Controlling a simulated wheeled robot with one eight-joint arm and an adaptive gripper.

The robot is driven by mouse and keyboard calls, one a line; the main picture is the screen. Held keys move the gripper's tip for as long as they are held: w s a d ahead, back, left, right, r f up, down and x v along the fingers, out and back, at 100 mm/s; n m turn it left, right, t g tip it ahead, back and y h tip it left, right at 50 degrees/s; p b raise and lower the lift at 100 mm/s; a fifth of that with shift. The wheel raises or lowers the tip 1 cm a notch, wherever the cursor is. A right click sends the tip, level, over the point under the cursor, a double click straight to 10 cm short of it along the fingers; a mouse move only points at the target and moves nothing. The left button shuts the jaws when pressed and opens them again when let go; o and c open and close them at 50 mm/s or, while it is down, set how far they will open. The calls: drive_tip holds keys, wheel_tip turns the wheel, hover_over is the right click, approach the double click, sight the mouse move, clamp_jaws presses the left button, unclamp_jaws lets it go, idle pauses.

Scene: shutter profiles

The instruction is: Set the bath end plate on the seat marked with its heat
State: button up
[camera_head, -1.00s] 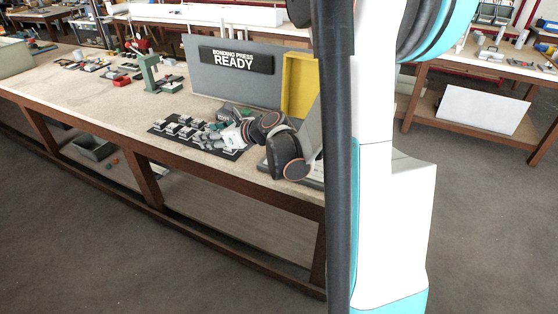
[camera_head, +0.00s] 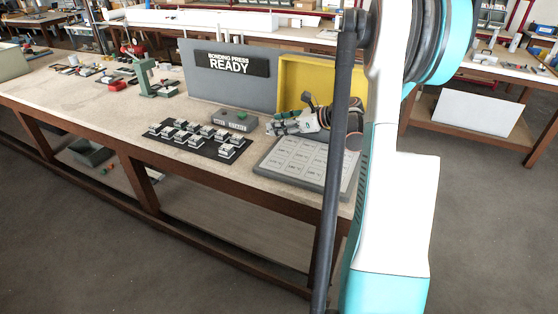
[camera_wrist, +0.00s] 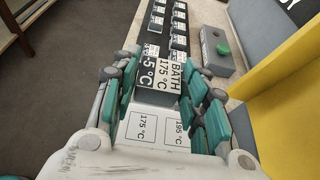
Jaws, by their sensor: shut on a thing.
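My gripper (camera_wrist: 161,88) is shut on the bath end plate (camera_wrist: 160,72), a small block with white labels. One label reads "BATH 175 °C"; a larger, partly covered one ends in "5 °C". In the wrist view, the pale seat board (camera_wrist: 160,148) lies below the fingers, with a seat marked "175 °C" (camera_wrist: 143,127) and one marked "195 °C" (camera_wrist: 177,130) showing. In the head view, my gripper (camera_head: 283,125) is over the back of the grey seat board (camera_head: 262,165); the plate is too small to make out there. I cannot see contact between plate and board.
A dark mat (camera_head: 165,137) with several labelled blocks lies left of the board. A grey box with a green button (camera_head: 235,120) stands behind the mat. A yellow panel (camera_head: 297,75) and the grey press sign board (camera_head: 215,85) stand behind. The bench's left part has free room.

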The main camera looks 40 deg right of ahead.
sight(280, 163)
wheel_tip(280, 163, down, 13)
drive_tip(key=b, duration=0.3)
drive_tip(key=shift+a+b, duration=0.1)
drive_tip(key=shift+b, duration=0.3)
drive_tip(key=shift+f, duration=0.2)
drive_tip(key=o, duration=1)
drive_tip(key=shift+r, duration=0.1)
drive_tip(key=shift+r, duration=0.1)
drive_tip(key=p+v, duration=0.3)
drive_tip(key=v, duration=0.9)
